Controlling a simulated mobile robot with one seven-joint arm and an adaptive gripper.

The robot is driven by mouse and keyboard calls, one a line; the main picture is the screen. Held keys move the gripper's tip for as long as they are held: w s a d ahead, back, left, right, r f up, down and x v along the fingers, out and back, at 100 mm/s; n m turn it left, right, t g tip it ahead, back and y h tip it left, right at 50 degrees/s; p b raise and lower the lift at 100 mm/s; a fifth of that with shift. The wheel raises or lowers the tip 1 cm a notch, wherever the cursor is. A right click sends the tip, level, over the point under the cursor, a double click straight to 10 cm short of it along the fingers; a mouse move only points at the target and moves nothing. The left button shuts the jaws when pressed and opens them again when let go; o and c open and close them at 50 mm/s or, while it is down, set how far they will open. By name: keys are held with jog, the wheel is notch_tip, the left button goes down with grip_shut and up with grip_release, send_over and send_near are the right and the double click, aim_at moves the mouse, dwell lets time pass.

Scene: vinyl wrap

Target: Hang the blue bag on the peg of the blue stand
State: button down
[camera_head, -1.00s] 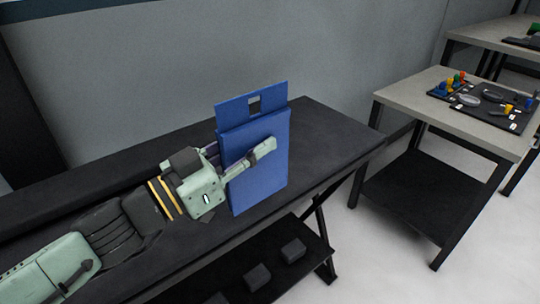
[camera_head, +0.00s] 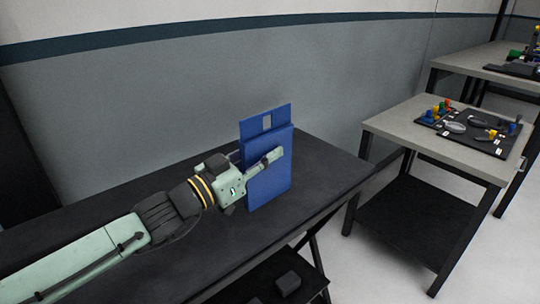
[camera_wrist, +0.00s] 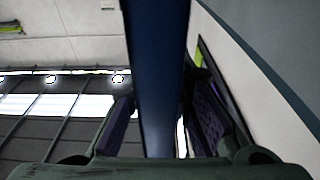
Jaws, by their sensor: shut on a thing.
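The blue bag (camera_head: 268,185) is a flat upright panel with a rectangular hole near its top edge. My gripper (camera_head: 254,163) is shut on its sides, one finger across the front face and the other behind it. The bag is held upright above the black table; I cannot tell whether its lower edge touches the tabletop. In the wrist view the bag (camera_wrist: 157,80) is a dark blue strip seen edge-on between the two fingers (camera_wrist: 160,125). I cannot make out the blue stand or its peg for certain in these frames.
The black table (camera_head: 120,190) is clear around the bag. To the right, a grey-topped table (camera_head: 400,130) bears a black mat (camera_head: 470,138) with several small coloured items. A gap of floor separates the tables. A grey wall (camera_head: 150,110) runs behind.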

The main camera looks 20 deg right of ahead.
jog(key=shift+w+d, duration=0.5)
jog(key=shift+w, duration=0.15)
jog(key=shift+w+d+f+p, duration=0.2)
jog(key=shift+w+d, duration=0.1)
jog(key=shift+w, duration=0.1)
jog(key=shift+w+d+f+p, duration=0.15)
jog(key=shift+w+d, duration=0.1)
jog(key=shift+w, duration=0.15)
notch_tip(320, 180, down, 3)
jog(key=shift+s+r+p, duration=0.1)
jog(key=shift+r+p, duration=0.1)
jog(key=shift+p, duration=0.2)
jog(key=shift+f, duration=0.1)
jog(key=shift+f+b, duration=0.25)
jog(key=shift+b, duration=0.05)
jog(key=c, duration=1.4)
grip_release()
jog(key=shift+c, duration=0.2)
